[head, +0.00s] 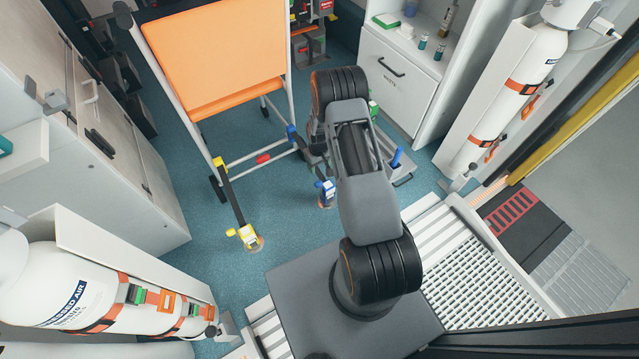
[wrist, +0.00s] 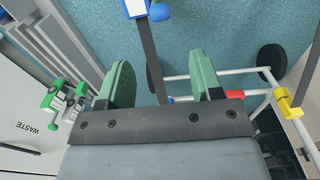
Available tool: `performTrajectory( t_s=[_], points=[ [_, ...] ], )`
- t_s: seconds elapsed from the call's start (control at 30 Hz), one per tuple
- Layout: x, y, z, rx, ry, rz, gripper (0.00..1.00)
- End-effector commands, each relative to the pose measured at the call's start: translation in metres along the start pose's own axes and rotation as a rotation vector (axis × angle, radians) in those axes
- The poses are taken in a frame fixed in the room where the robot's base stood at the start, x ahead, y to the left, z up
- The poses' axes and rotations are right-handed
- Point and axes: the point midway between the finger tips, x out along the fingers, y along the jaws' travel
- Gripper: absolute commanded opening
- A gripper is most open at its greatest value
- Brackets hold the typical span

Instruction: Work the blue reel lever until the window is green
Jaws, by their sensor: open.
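The blue reel (head: 326,192) stands on the teal floor left of my arm in the head view. It has a blue and white body with a small blue knob. In the wrist view the reel (wrist: 136,7) is cut off by the top edge, with its blue lever knob (wrist: 158,12) beside it. The colour of its window cannot be made out. My gripper (wrist: 160,82) is open and empty, its two green-padded fingers apart. A dark strap from the reel passes between the fingers in the picture; contact cannot be judged. My arm mostly hides the gripper in the head view.
An orange wheeled chair (head: 215,55) stands behind, its frame close to my gripper. A yellow reel (head: 245,236) with a strap is at left. Another blue handle (head: 396,158) stands right of my arm. Green-marked reels (wrist: 62,103) show at left in the wrist view.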

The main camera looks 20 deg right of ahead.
Motion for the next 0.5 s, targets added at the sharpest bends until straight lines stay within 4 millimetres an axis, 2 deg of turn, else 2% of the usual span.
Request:
performTrajectory(
  t_s=[0.27, 0.5],
  points=[
    [0.045, 0.001, 0.003, -0.003, -0.006, -0.002, 0.6],
    [0.093, 0.001, 0.003, -0.003, -0.007, -0.003, 0.6]
  ],
)
